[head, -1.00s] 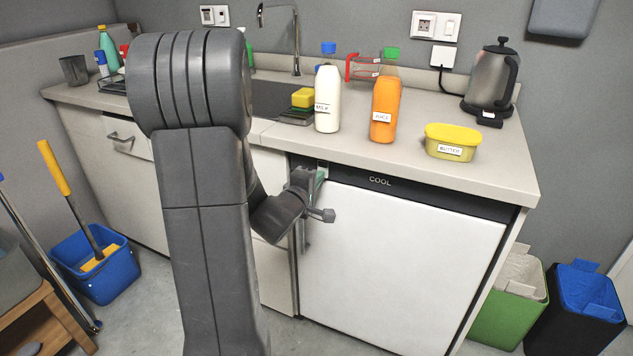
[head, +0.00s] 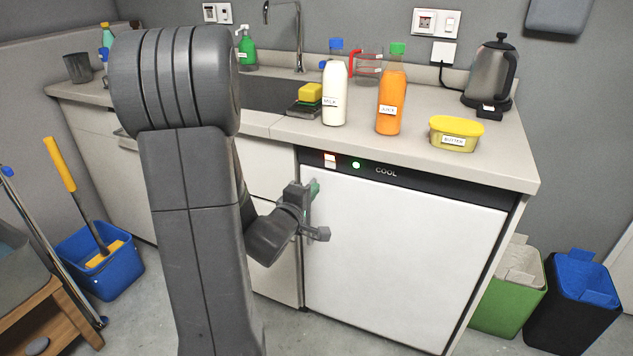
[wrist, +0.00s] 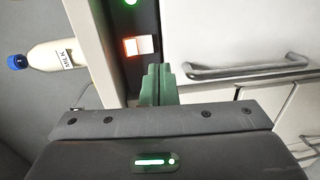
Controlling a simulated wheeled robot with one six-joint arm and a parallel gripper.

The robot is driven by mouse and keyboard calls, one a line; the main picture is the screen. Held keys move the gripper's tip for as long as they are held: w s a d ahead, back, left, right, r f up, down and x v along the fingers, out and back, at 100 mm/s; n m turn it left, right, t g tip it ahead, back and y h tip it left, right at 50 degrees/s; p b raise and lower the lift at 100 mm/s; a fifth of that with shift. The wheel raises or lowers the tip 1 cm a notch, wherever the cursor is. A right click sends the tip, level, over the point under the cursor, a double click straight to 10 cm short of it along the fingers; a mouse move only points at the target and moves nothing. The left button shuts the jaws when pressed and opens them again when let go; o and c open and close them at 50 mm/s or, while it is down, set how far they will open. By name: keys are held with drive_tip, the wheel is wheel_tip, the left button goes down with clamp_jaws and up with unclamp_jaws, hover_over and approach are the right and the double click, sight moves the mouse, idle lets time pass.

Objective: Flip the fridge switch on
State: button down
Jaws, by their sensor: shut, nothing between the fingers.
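The white fridge (head: 400,255) stands under the counter with a dark strip marked COOL (head: 430,182) along its top. The fridge switch (head: 330,159) at the left of the strip glows red-orange, and a round green light (head: 356,165) is lit beside it. The switch (wrist: 138,46) and green light (wrist: 131,2) also show in the wrist view. My gripper (head: 314,187) is just below the switch at the fridge's upper left edge, apart from it. In the wrist view my green fingertips (wrist: 158,72) are together and empty, close to the switch.
A milk bottle (head: 334,95), a juice bottle (head: 391,95), a butter tub (head: 456,134) and a kettle (head: 490,75) stand on the counter (head: 290,128). A handle (wrist: 250,70) shows in the wrist view. Bins (head: 575,305) stand at the right.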

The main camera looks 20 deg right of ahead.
drive_tip(key=v, duration=0.2)
drive_tip(key=f+v, duration=0.1)
drive_tip(key=v, duration=0.2)
drive_tip(key=shift+s+a, duration=0.1)
drive_tip(key=shift+a, duration=0.15)
drive_tip(key=shift+d, duration=0.1)
